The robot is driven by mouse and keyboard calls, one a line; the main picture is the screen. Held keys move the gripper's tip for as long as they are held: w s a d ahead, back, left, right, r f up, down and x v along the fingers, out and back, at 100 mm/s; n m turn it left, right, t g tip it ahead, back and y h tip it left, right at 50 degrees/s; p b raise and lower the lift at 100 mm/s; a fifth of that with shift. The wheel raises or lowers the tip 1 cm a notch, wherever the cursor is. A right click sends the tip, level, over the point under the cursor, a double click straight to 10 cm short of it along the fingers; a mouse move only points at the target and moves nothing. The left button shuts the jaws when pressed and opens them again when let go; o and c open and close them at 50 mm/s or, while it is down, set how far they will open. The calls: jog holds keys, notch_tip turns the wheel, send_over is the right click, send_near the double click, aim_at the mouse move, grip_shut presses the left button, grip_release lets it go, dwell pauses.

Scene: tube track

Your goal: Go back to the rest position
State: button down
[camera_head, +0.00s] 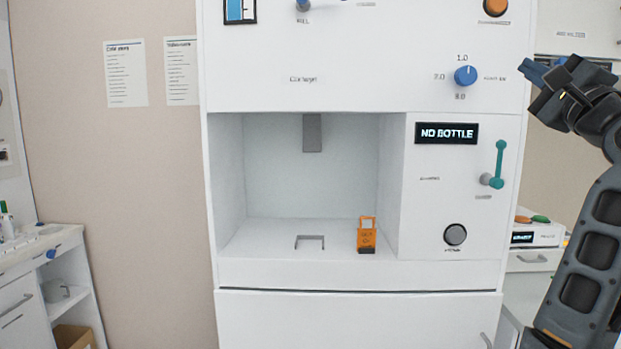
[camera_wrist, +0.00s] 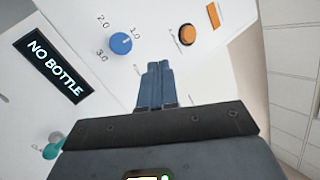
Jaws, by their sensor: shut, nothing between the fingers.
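My gripper (camera_head: 533,71) is at the upper right in the head view, raised beside the right edge of the white machine (camera_head: 300,85). Its blue fingers are together and empty. They also show in the wrist view (camera_wrist: 157,72), pointing past the machine's front between the blue knob (camera_wrist: 121,43) and the orange button (camera_wrist: 187,35). The fingers appear apart from the machine in the head view.
The machine has a "NO BOTTLE" display (camera_head: 446,133), a teal lever (camera_head: 499,160) and a dark round button (camera_head: 455,235). An orange object (camera_head: 366,235) stands in its open bay. A counter (camera_head: 40,248) is at left, and another unit (camera_head: 538,235) is behind my arm.

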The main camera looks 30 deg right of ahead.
jog(key=w+a+f+n+g, duration=0.1)
jog(key=w+a+f, duration=0.1)
jog(key=f, duration=0.4)
jog(key=w+a+f+n+g, duration=0.1)
jog(key=a+f+n, duration=0.1)
jog(key=f, duration=0.5)
jog(key=s+a+f+n+g+y, duration=0.1)
jog(key=s+a+f+n, duration=0.15)
jog(key=a+f, duration=0.4)
jog(key=s+a+f+n+y, duration=0.1)
jog(key=a+f+n+y, duration=0.2)
jog(key=f, duration=0.7)
jog(key=s+a+f+n+g, duration=0.1)
jog(key=s+a+f+n, duration=0.1)
jog(key=a+f+n, duration=0.45)
jog(key=s+a+f+n+g+y, duration=0.1)
jog(key=s+a+f+n+y, duration=0.1)
jog(key=s, duration=0.7)
jog(key=s+a+f+n+g+y, duration=0.1)
jog(key=s+a+f+n+y, duration=0.1)
jog(key=s+a+f+n, duration=0.3)
jog(key=s+a+f+n+g+y, duration=0.1)
jog(key=s+a+f, duration=0.4)
jog(key=s+a, duration=0.5)
jog(key=s+n+y, duration=0.1)
jog(key=s+n, duration=0.1)
jog(key=s, duration=0.1)
jog(key=shift+s+f+n, duration=0.15)
jog(key=shift+n, duration=0.25)
jog(key=shift+a, duration=0.1)
